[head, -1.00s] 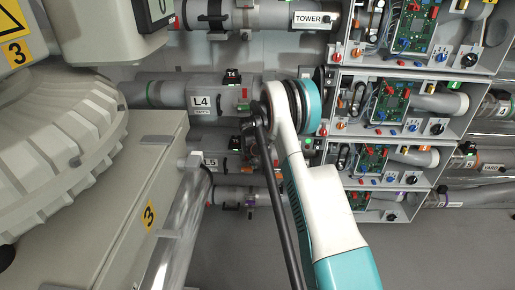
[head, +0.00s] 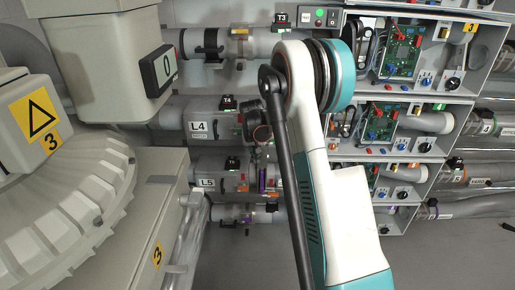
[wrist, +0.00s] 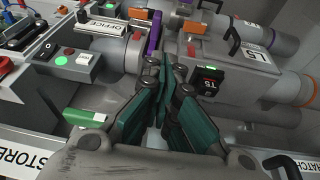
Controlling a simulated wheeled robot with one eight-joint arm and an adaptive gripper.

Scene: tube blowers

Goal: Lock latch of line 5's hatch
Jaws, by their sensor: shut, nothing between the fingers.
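Line 5's grey housing, with its L5 label (head: 206,182), is on the lower left pipe row in the head view. In the wrist view the L5 label (wrist: 262,55) appears upside down on the housing, with a lit T5 display (wrist: 208,80) beside it. Small orange parts (wrist: 192,48) and a black handle (wrist: 233,40) are on that housing; I cannot tell which is the latch or its state. My gripper (wrist: 165,72) is shut and empty, its green fingers pointing at the pipe between a purple band (wrist: 153,33) and the T5 display. Contact is unclear.
A switch box (wrist: 68,58) with red and green buttons is left of my fingers in the wrist view. Open circuit-board boxes (head: 400,125) stand right of my arm. The line 4 pipe (head: 172,113) runs above line 5. A large grey machine (head: 60,190) fills the left.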

